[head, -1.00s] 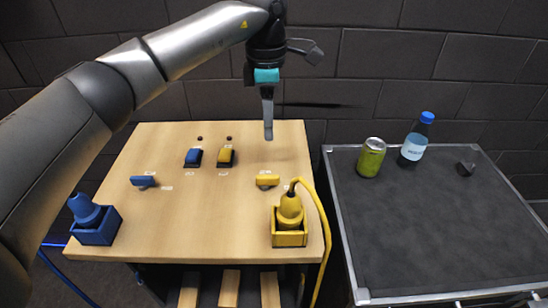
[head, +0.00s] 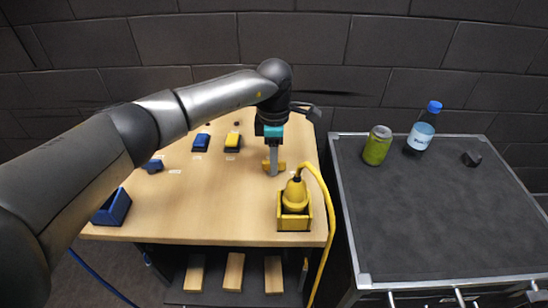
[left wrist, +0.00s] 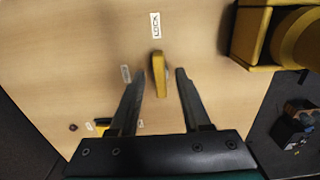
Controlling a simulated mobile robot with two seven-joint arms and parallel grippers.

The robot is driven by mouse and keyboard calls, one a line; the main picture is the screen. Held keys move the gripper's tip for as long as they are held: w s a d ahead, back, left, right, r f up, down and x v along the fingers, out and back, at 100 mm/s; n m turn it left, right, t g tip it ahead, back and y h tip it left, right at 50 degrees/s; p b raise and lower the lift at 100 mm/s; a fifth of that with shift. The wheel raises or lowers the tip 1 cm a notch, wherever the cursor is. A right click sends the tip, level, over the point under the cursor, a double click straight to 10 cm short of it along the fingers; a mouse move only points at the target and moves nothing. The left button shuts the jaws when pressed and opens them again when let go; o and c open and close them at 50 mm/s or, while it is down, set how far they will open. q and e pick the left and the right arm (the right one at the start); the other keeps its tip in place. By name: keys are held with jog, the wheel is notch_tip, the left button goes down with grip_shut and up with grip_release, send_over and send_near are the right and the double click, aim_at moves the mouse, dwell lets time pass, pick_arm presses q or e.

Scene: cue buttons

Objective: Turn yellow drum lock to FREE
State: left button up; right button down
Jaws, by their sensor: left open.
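The yellow drum lock (head: 281,166) is a small bar-shaped knob on the wooden board, behind the yellow drum in its box (head: 294,222). In the left wrist view the knob (left wrist: 158,76) points towards the label marked LOCK (left wrist: 155,25). A second label (left wrist: 125,73) lies to its left, too blurred to read. My left gripper (head: 271,170) points down over the knob. In the left wrist view its open fingers (left wrist: 160,72) have one tip on each side of the knob, with gaps showing. The head view hides part of the knob behind the fingers. My right gripper is not in view.
Blue (head: 201,142) and yellow (head: 233,142) buttons stand further back on the board (head: 200,210). A blue knob (head: 153,165) and blue box (head: 112,208) are at the left. A yellow cable (head: 328,205) runs down the right edge. A can (head: 377,146) and bottle (head: 422,128) stand on the grey cart.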

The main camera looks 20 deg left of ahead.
pick_arm(q)
jog(key=shift+f, duration=0.2)
jog(key=shift+c, duration=0.3)
grip_shut()
